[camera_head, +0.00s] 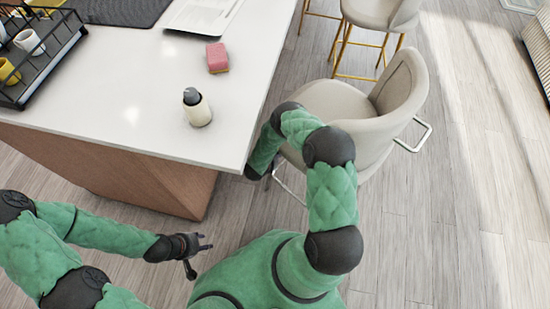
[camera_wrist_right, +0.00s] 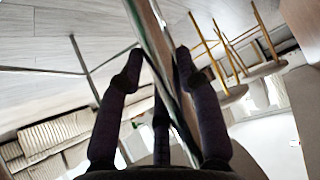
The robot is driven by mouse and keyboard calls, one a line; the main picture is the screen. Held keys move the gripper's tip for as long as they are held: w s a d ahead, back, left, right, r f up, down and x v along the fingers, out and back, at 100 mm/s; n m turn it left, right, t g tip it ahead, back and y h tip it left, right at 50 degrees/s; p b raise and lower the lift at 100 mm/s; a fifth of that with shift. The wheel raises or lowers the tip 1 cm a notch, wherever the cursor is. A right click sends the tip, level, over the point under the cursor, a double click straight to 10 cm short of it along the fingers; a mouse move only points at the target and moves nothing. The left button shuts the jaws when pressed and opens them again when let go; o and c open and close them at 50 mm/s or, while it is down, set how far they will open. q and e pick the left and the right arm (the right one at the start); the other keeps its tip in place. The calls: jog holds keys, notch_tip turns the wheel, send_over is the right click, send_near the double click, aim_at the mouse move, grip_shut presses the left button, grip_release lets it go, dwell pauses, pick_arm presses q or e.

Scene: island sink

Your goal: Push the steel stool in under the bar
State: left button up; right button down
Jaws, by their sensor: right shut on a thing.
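The steel stool (camera_head: 402,92) has a cream shell seat and bright steel legs. It stands at the right side of the white-topped bar (camera_head: 240,125), with its backrest to the right, away from the bar. My right arm crosses in front of it and hides part of the seat and legs. My left gripper (camera_head: 200,255) is open and empty, low beside the bar's wooden base.
Stools with gold legs (camera_head: 362,52) stand behind the steel one along the bar. The floor at right is clear.

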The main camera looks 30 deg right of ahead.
jog(key=shift+w+a, duration=0.1)
jog(key=c, duration=0.8)
grip_release()
